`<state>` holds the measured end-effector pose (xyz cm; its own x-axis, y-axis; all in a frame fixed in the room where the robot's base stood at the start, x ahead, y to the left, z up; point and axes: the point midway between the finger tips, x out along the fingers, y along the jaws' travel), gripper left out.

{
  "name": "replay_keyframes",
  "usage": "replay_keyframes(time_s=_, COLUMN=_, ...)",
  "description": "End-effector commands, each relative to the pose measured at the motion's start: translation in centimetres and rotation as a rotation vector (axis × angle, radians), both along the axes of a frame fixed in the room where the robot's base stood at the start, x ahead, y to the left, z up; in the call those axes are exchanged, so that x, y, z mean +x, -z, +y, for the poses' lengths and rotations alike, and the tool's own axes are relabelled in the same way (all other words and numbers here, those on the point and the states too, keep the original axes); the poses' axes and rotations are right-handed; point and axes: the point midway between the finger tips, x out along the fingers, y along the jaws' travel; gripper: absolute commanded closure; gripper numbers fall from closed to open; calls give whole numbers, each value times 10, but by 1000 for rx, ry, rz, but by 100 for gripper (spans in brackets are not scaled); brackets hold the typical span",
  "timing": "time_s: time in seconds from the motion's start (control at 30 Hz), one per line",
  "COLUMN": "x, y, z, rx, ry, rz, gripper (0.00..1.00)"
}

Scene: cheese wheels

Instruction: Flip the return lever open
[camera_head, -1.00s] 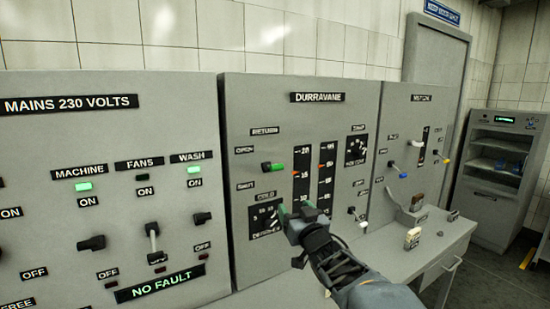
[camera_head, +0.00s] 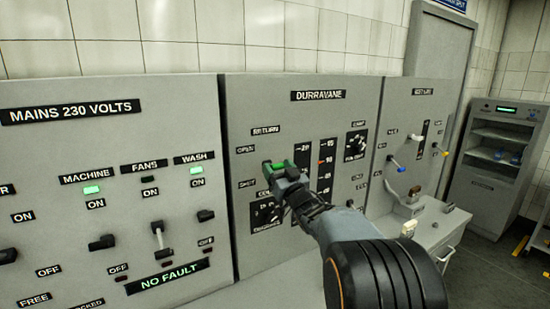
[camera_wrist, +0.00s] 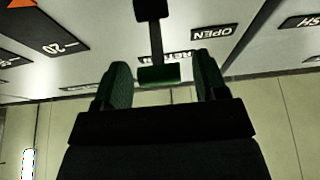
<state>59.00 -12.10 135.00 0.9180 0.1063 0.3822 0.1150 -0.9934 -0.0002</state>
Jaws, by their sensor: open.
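The return lever (camera_head: 267,167) is on the panel marked DURRAVANE, below the RETURN label and near the OPEN label. In the wrist view its green tip (camera_wrist: 158,74) hangs on a dark bar from a black mount. My gripper (camera_head: 284,169) is at the lever in the head view and partly covers it. In the wrist view my gripper (camera_wrist: 162,84) is open, with one green-padded finger on each side of the green tip. Gaps show on both sides, so the fingers do not appear to touch it.
Scales and a dial (camera_head: 355,145) are beside the lever on the same panel. The mains panel (camera_head: 110,120) with several switches is at left. Another panel with a blue-tipped lever (camera_head: 397,165) is at right. A desk (camera_head: 435,230) stands below, and a grey cabinet (camera_head: 490,185) farther right.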

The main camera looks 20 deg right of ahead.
Motion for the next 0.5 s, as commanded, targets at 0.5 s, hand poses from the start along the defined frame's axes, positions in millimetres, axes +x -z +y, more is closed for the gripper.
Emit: replay_keyframes(time_s=0.5, x=24, y=-10, z=3, rx=-1, ry=1, rz=0, gripper=34)
